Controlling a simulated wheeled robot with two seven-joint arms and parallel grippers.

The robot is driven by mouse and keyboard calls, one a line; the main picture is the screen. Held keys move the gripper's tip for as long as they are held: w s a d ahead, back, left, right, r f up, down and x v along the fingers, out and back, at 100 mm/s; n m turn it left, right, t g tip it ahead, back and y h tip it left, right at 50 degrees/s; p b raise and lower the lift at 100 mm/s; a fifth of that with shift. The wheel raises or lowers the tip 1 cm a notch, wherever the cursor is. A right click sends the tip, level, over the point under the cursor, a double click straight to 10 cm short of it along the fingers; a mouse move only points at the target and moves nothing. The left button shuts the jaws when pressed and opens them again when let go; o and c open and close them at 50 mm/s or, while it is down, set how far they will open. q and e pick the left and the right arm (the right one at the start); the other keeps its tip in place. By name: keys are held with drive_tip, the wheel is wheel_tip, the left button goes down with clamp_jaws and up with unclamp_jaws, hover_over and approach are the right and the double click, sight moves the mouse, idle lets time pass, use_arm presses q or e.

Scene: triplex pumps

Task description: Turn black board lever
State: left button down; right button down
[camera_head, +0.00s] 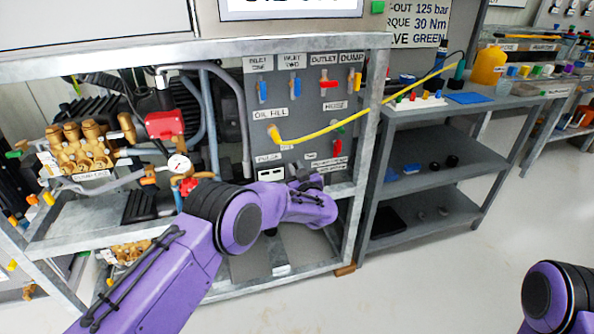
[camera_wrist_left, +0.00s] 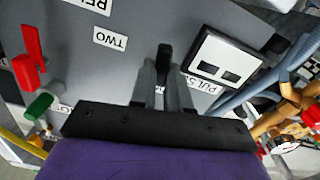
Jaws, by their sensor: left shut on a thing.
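The black lever (camera_wrist_left: 164,57) stands out from the grey board (camera_wrist_left: 140,15) in the left wrist view. My left gripper (camera_wrist_left: 165,80) is shut on it, with one grey finger on each side. The lever cannot be made out there. My right gripper is out of view; only part of my right arm shows at the bottom right.
A white two-window panel (camera_wrist_left: 221,66) is beside the lever. A yellow hose (camera_head: 350,122) crosses the board. A brass pump (camera_head: 80,145) sits left, and a grey shelf (camera_head: 440,180) stands right.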

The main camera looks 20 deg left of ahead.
use_arm(q)
drive_tip(key=shift+s+a+f+n+b, duration=0.15)
drive_tip(key=shift+n+b, duration=0.75)
drive_tip(key=shift+n, duration=1.7)
drive_tip(key=shift+s+a+f+n+b, duration=0.1)
drive_tip(key=shift+f+n+b, duration=0.2)
drive_tip(key=shift+n+b, duration=1.45)
drive_tip(key=shift+s+a+f+n+b, duration=0.1)
drive_tip(key=shift+f+n, duration=0.1)
drive_tip(key=shift+n, duration=3.25)
drive_tip(key=c, duration=1.1)
unclamp_jaws()
drive_tip(key=shift+r, duration=0.1)
drive_tip(key=p+v, duration=0.2)
drive_tip(key=v, duration=0.8)
drive_tip(key=shift+s+d, duration=0.2)
